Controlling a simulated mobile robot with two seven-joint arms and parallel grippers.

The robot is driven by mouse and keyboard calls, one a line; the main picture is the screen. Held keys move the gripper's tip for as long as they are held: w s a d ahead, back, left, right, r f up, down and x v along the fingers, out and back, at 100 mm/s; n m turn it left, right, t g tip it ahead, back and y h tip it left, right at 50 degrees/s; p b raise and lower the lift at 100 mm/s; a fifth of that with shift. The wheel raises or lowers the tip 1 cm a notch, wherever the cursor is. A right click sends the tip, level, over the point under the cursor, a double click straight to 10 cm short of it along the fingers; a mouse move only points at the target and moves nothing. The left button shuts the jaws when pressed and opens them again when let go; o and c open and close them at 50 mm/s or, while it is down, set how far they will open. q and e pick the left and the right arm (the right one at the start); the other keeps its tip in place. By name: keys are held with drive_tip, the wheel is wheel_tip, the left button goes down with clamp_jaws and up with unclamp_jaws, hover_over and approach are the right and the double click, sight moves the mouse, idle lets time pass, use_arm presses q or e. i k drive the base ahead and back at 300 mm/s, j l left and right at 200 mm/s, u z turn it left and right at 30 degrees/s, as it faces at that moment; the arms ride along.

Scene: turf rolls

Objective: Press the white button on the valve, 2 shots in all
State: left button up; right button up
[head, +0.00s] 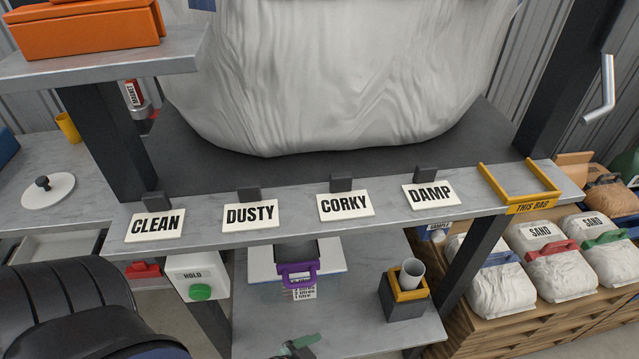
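I see no white button on a valve that I can make out. A white box (190,268) labelled HOLD hangs below the shelf's left part and carries a green button (201,292). A purple-framed piece (297,270) with a small printed label is under the shelf's middle. A large white bulk bag (340,75) rests on the dark platform above. Neither of my grippers is in view.
Cards CLEAN (155,225), DUSTY (251,216), CORKY (345,205) and DAMP (431,195) line the shelf edge. A yellow THIS BAG frame (530,207) is at right. A cup (412,272) stands in a black holder. Sand bags (555,272) fill the right.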

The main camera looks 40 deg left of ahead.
sight(438, 236)
drive_tip(key=k+l+u, duration=0.15)
drive_tip(key=u, duration=0.2)
drive_tip(key=k+u, duration=0.65)
drive_tip(key=k+l, duration=0.05)
